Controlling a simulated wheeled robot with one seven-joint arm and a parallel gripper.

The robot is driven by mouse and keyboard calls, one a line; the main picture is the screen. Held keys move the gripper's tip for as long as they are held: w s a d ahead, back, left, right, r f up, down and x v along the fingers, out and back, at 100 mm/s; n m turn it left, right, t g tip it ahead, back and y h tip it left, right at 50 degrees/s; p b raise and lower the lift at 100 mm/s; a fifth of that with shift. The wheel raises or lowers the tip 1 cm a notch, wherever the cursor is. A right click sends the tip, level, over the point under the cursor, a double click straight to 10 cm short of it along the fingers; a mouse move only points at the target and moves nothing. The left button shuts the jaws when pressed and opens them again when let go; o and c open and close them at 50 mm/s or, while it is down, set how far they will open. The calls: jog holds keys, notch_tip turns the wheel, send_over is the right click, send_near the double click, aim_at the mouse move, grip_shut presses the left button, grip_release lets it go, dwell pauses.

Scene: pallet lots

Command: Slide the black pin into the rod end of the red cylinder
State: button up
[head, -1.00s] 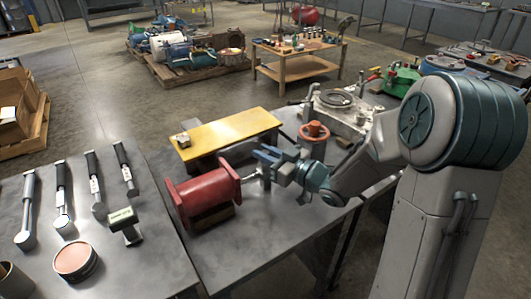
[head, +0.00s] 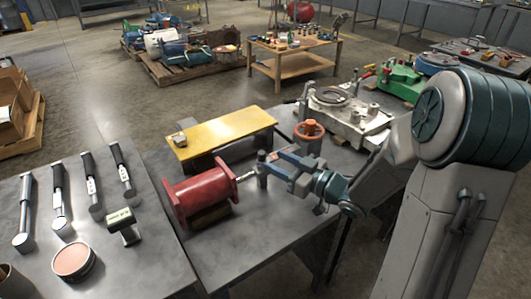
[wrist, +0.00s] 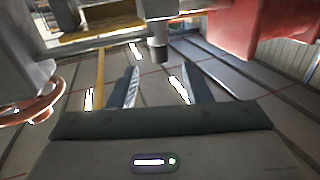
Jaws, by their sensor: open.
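The red cylinder (head: 203,194) lies on its side on the dark bench in the head view. Its silver rod (head: 245,176) points right, and its red end also shows at the upper right of the wrist view (wrist: 252,28). The black pin (wrist: 158,52) stands upright at the rod end (wrist: 158,10), its dark lower part showing below it in the wrist view. How far it sits in the hole cannot be told. My gripper (wrist: 162,86) is open, its two fingers apart and empty, a little back from the pin. In the head view it (head: 272,160) is right of the rod end.
A yellow plate (head: 222,138) lies behind the cylinder. An orange handwheel (head: 309,130) and a grey machine housing (head: 345,118) stand close behind my gripper. Several tools and a round tin (head: 73,260) lie on the left bench. The bench front is clear.

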jog(key=p+v, duration=0.1)
jog(key=v, duration=0.6)
jog(key=shift+s+d, duration=0.3)
jog(key=w+d+r+m+t+h+p, duration=0.1)
jog(key=w+d+r+m+h+p, duration=0.4)
jog(key=r+h+p, duration=0.55)
jog(key=s+d+r+m+g+h+p, duration=0.3)
jog(key=s+d+r+h+p, duration=0.25)
jog(key=r+p, duration=0.2)
jog(key=s+a+r+m+g+p, duration=0.1)
jog(key=s+r+g+p, duration=0.1)
jog(key=s, duration=0.3)
jog(key=s+a+r+m+g+y+p, duration=0.1)
jog(key=s+a+r+p, duration=0.1)
jog(key=s+r+p, duration=0.1)
jog(key=s+a+r+g+p, duration=0.2)
jog(key=s+r+p, duration=0.1)
jog(key=s+r, duration=0.2)
jog(key=shift+s+a+m+g, duration=0.2)
jog(key=shift+s+m+g, duration=0.15)
jog(key=shift+s, duration=0.8)
